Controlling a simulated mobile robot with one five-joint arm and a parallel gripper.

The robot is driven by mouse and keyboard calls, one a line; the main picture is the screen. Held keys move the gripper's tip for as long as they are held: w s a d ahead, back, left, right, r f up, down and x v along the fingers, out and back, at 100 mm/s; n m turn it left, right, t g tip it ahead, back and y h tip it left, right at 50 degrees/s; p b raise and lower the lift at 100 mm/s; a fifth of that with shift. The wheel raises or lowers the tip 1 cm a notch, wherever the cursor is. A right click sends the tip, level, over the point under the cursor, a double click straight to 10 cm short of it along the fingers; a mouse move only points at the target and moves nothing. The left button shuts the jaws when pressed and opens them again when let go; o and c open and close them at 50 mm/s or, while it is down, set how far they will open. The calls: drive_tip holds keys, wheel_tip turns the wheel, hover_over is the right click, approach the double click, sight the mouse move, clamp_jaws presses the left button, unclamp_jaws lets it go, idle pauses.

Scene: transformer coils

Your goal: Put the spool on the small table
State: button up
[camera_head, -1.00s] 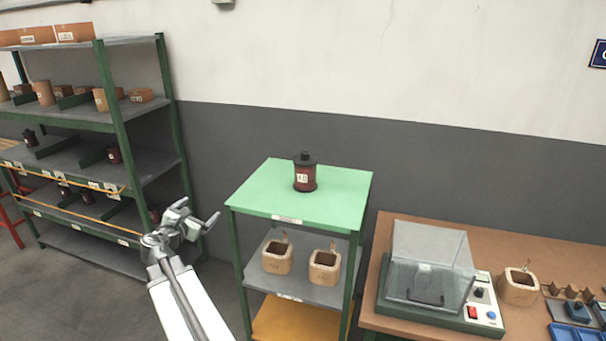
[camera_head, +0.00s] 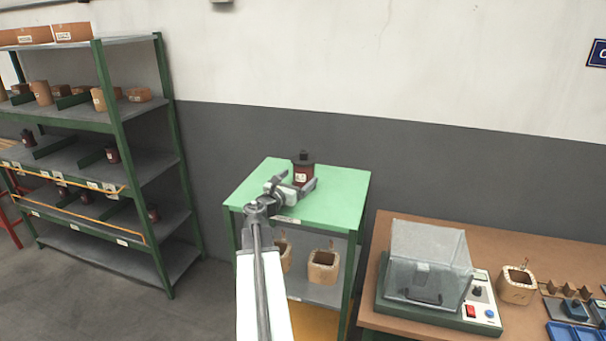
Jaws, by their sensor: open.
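The spool (camera_head: 303,166), dark red with a black top and a pale label, stands upright on the green top of the small table (camera_head: 340,190). My gripper (camera_head: 296,186) is open, over the table top just in front of the spool. Its fingers overlap the spool's lower part in the picture. I cannot tell whether they touch it.
Wooden blocks with square openings (camera_head: 323,266) sit on the table's middle shelf. A brown bench (camera_head: 394,254) with a clear-lidded device (camera_head: 428,262) stands at the right. A green-framed shelf rack (camera_head: 125,150) with more spools stands at the left.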

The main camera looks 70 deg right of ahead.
sight(304, 152)
drive_tip(key=d, duration=0.5)
drive_tip(key=shift+s+d+r, duration=0.1)
drive_tip(key=shift+s+r, duration=0.05)
drive_tip(key=shift+s, duration=0.05)
clamp_jaws()
drive_tip(key=shift+r, duration=0.1)
wheel_tip(304, 152, up, 10)
drive_tip(key=p, duration=1)
drive_tip(key=shift+p, duration=0.3)
